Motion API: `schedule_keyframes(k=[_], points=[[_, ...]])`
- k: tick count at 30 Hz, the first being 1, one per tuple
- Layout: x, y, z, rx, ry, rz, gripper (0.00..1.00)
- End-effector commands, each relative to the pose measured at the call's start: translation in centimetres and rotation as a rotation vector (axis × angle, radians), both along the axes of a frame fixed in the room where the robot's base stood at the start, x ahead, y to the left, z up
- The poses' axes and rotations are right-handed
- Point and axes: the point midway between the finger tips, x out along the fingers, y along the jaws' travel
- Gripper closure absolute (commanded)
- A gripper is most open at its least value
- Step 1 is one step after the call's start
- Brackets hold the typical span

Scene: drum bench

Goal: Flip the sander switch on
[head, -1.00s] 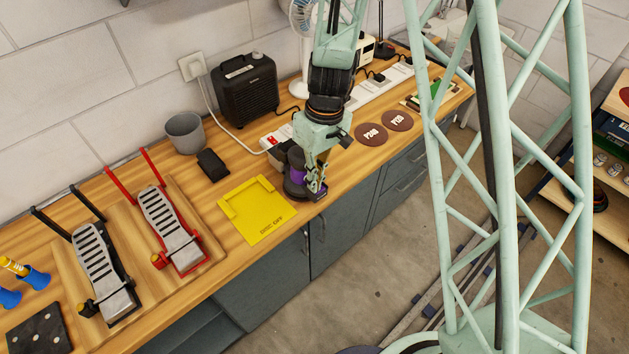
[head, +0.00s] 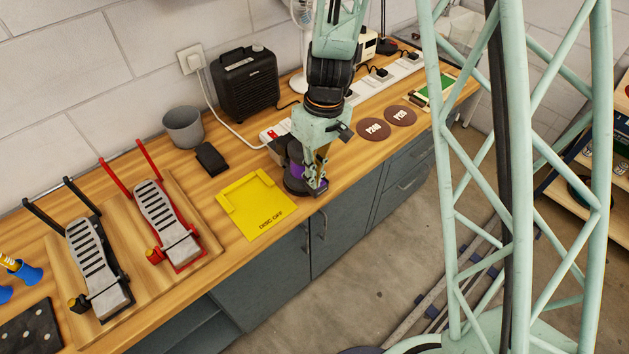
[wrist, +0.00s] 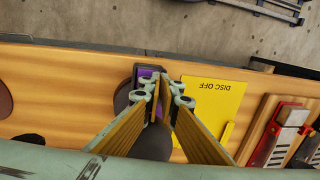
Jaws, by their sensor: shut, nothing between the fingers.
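The sander (head: 293,182) is dark with a purple part and sits near the bench's front edge, right of the yellow DISC OFF plate (head: 240,220). My gripper (head: 318,187) points down over the sander's front side and hides part of it. In the wrist view, my gripper's fingertips (wrist: 163,92) are close together with nothing held, over the sander beside its purple part (wrist: 147,71). I cannot tell whether they touch it. The switch and its position cannot be made out.
Two sanding discs (head: 373,130) lie right of my arm, and a white power strip (head: 400,70) runs behind. A grey cup (head: 184,127), a black block (head: 211,158) and two pedals (head: 165,220) stand to the left. The bench front edge is close to the sander.

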Motion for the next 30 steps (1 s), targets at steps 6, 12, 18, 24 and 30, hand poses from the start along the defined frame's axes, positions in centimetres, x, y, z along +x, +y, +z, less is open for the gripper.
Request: schedule_keyframes(k=[6, 12, 18, 24, 30], points=[[-0.3, -0.1, -0.7, -0.003, 0.008, 0.001, 1.00], [-0.3, -0.3, -0.7, -0.004, 0.008, 0.001, 1.00], [0.0, -0.6, -0.6, -0.004, 0.008, 0.000, 1.00], [0.5, -1.1, -0.4, -0.004, 0.006, -0.001, 1.00], [0.7, -1.4, -0.3, -0.003, 0.006, -0.001, 1.00]])
